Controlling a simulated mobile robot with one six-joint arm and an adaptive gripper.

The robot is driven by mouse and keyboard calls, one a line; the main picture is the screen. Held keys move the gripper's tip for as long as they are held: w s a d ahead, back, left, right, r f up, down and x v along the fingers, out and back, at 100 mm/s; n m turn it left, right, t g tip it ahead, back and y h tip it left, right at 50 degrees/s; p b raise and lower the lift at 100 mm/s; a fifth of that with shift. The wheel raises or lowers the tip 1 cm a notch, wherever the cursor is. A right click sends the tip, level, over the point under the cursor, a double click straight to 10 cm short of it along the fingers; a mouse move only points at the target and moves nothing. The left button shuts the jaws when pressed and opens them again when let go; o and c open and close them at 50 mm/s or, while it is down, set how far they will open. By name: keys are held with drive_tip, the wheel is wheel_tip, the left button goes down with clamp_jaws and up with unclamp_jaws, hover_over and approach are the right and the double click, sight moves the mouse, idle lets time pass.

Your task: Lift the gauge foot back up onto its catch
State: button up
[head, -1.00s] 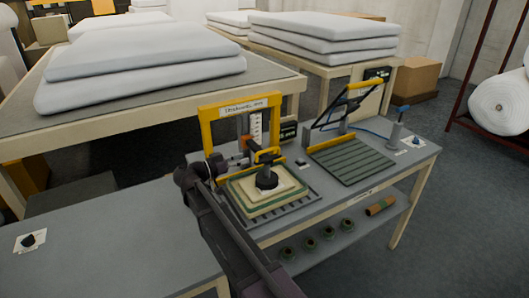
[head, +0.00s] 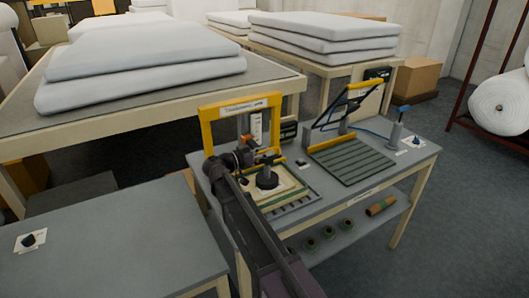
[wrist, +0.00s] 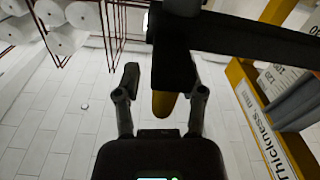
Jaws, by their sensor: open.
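The gauge foot (head: 267,180) is a dark round disc on a stem. It rests on the pale pad (head: 290,190) under the yellow gauge frame (head: 207,133). A dark crossbar handle (head: 268,159) stands above the foot. My gripper (head: 253,160) is at the handle's left side. In the wrist view my gripper (wrist: 160,100) is open. A dark bar with a yellow, rounded end (wrist: 163,103) shows between its fingers, with gaps visible at both sides. The frame's thickness sign (wrist: 262,125) is at the right there. I cannot make out the catch.
A ribbed plate with a yellow-edged hinged frame (head: 350,160) stands to the right on the same bench. A blue-topped post (head: 397,130) is at the bench's right end. My arm crosses the bench's front left. The left table (head: 110,240) is mostly clear.

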clamp_jaws()
drive_tip(key=shift+r, duration=0.15)
wheel_tip(320, 180, up, 8)
drive_tip(key=p, duration=0.8)
drive_tip(key=shift+r+p, duration=0.25)
drive_tip(key=shift+p, duration=0.05)
drive_tip(key=shift+w+r, duration=0.1)
unclamp_jaws()
